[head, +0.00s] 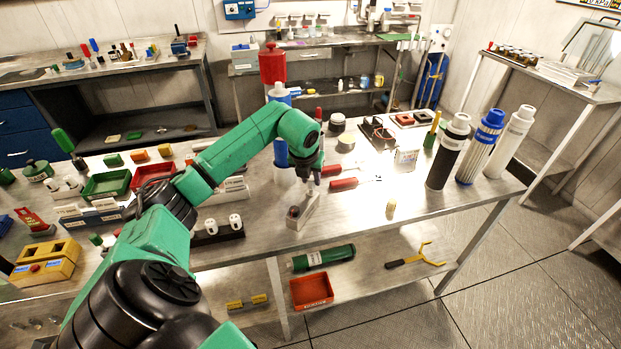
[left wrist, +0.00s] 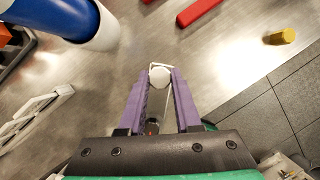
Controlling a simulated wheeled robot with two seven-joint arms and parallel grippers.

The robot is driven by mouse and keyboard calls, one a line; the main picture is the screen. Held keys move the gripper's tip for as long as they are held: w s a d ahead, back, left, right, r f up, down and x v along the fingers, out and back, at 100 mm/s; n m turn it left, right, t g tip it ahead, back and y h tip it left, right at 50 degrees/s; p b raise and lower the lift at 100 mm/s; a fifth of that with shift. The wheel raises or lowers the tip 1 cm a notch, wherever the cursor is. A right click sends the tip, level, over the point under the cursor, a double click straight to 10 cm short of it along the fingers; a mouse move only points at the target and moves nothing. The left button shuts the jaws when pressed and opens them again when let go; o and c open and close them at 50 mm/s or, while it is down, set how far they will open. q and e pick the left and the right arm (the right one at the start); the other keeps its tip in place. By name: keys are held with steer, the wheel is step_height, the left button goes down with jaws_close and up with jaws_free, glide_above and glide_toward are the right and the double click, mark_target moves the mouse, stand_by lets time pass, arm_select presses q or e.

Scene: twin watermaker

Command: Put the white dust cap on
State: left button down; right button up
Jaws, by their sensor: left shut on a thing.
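My left gripper (head: 312,184) points down just above a small pale stand (head: 304,212) near the front edge of the workbench. In the left wrist view the purple fingers (left wrist: 160,82) are shut on the white dust cap (left wrist: 160,76), a small round white piece at their tips. A dark round fitting (head: 294,212) shows at the front of the stand; it seems to show between the fingers in the left wrist view (left wrist: 153,127). The cap is too small to make out in the head view. I cannot tell whether it touches the stand. My right gripper is not in view.
A blue-and-white cylinder (left wrist: 85,18) stands close to the left gripper. Red-handled tools (head: 343,184) lie behind it. A small yellow piece (head: 390,208) stands to the right on clear bench. A black holder with white pieces (head: 218,232) is to the left. Tall cartridges (head: 448,152) stand at the right end.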

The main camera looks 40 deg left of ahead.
arm_select(q)
steer(key=shift+f+b, duration=1.1)
steer(key=shift+f, duration=0.2)
steer(key=c, duration=0.5)
jaws_free()
steer(key=shift+s+r, duration=0.1)
steer(key=shift+r, duration=0.2)
steer(key=b+v, duration=0.1)
steer(key=v, duration=1.3)
steer(key=shift+d+f+b, duration=0.1)
steer(key=shift+d+b, duration=0.05)
steer(key=shift+b, duration=0.25)
